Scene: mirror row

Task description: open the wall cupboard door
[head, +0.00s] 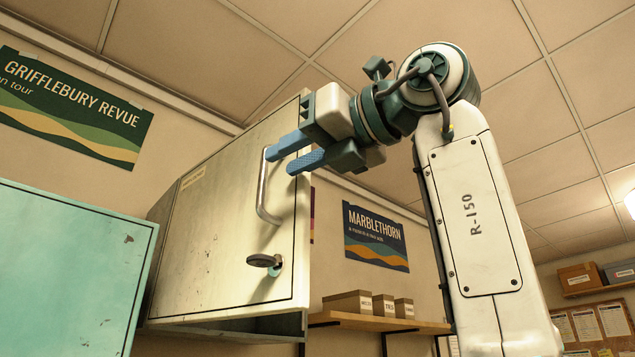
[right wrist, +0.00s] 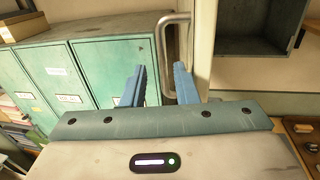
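The wall cupboard door (head: 215,230) is pale, scuffed metal with a bar handle (head: 262,190) and a dark oval knob (head: 264,261) below it. In the right wrist view the door (right wrist: 204,40) shows nearly edge-on, with a dark open recess (right wrist: 255,55) to its right, so it appears to stand ajar. My right gripper (head: 280,152) is open at the handle's upper end. In the right wrist view the handle (right wrist: 166,55) runs down between the two blue fingers; whether they touch it I cannot tell. My left gripper is not in view.
A teal cabinet (head: 65,270) stands at the left; teal lockers (right wrist: 60,75) show in the wrist view. A wooden shelf (head: 375,322) with several small boxes is to the right, behind. Posters hang on the wall. Free air lies below my right gripper.

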